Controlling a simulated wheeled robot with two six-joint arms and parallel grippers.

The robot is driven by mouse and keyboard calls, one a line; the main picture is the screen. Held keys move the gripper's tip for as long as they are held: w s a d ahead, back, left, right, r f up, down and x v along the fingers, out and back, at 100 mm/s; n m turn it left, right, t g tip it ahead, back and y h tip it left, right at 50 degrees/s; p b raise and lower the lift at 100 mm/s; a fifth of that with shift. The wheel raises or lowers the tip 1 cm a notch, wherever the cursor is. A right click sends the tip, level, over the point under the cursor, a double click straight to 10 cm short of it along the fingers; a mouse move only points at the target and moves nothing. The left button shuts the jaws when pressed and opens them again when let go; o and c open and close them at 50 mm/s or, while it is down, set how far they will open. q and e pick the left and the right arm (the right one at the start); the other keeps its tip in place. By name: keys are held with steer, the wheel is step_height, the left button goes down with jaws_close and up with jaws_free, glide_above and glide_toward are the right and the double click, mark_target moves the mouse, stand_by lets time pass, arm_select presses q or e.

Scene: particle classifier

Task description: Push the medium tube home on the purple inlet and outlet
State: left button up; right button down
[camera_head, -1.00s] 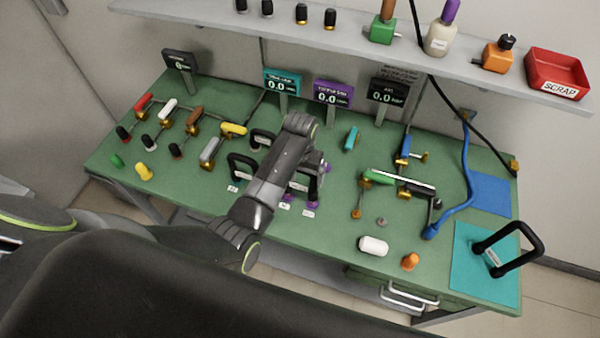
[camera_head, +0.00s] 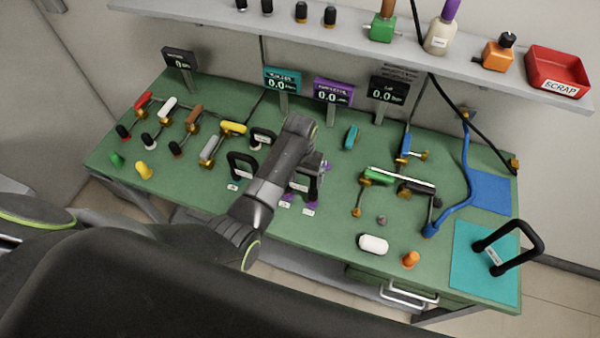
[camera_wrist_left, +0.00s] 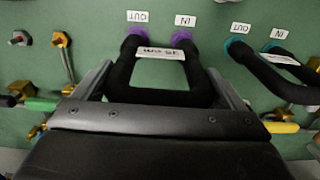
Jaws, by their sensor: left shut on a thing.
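The medium tube is a black U-shaped tube with a white label. In the left wrist view the medium tube (camera_wrist_left: 160,96) has its two ends at the purple outlet (camera_wrist_left: 135,32), marked OUT, and the purple inlet (camera_wrist_left: 183,35), marked IN. The ends meet the purple fittings; how deep they sit I cannot tell. My left gripper (camera_wrist_left: 160,82) is shut on the tube, one finger along each outer side. In the head view my left arm partly hides the tube (camera_head: 303,186), and my left gripper (camera_head: 318,170) shows only in part. My right gripper is not in view.
A teal-ended black tube (camera_head: 243,165) stands close to the left, also in the left wrist view (camera_wrist_left: 272,78). Valves with coloured handles and display stands fill the bench's left and back. A white capsule (camera_head: 373,243) and an orange plug (camera_head: 410,260) lie at the front right.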

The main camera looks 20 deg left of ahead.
arm_select(q)
steer(key=shift+f+b, duration=0.35)
steer(key=shift+f, duration=0.55)
steer(key=shift+f, duration=0.35)
steer(key=o, duration=0.7)
steer(key=shift+o, duration=0.2)
steer(key=shift+r, duration=0.1)
